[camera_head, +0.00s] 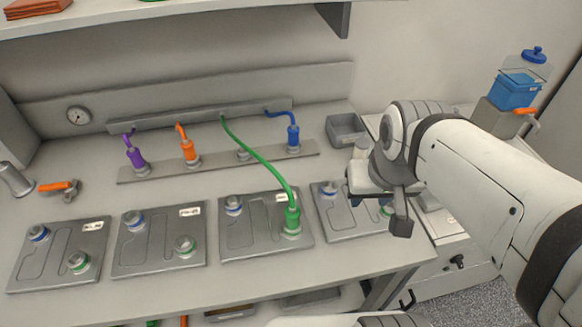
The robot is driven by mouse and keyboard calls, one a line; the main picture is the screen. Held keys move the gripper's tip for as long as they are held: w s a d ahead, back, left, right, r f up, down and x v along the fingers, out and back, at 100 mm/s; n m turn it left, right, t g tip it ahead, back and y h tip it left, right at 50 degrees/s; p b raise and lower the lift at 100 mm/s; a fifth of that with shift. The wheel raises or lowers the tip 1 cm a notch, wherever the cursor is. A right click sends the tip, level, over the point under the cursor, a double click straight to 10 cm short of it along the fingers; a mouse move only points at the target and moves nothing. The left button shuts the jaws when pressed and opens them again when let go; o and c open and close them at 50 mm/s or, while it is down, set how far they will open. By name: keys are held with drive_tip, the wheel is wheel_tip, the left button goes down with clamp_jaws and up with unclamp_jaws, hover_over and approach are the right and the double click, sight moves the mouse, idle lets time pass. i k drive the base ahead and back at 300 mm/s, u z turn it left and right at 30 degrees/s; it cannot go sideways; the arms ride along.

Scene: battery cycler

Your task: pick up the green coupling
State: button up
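The green coupling (292,218) stands upright on the green-ringed port of the third plate (262,240) from the left. A green hose (258,155) rises from its top and runs back to the rear manifold bar. My gripper (382,208) is to the right of the coupling, above the fourth plate (345,221), and apart from the coupling. One dark finger shows clearly; the rest of the gripper is partly hidden by its own body, so its opening is unclear. I see nothing held in it.
Purple (135,155), orange (187,150) and blue (293,137) couplings stand on the rear rail. Two plates (125,262) lie left. A grey bin (346,130) is behind my gripper. An overhead shelf (180,14) spans the top. The bench front strip is clear.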

sight(292, 216)
drive_tip(key=z, duration=0.05)
drive_tip(key=k, duration=1.15)
drive_tip(key=u, duration=0.35)
drive_tip(key=i, duration=1)
drive_tip(key=u, duration=0.05)
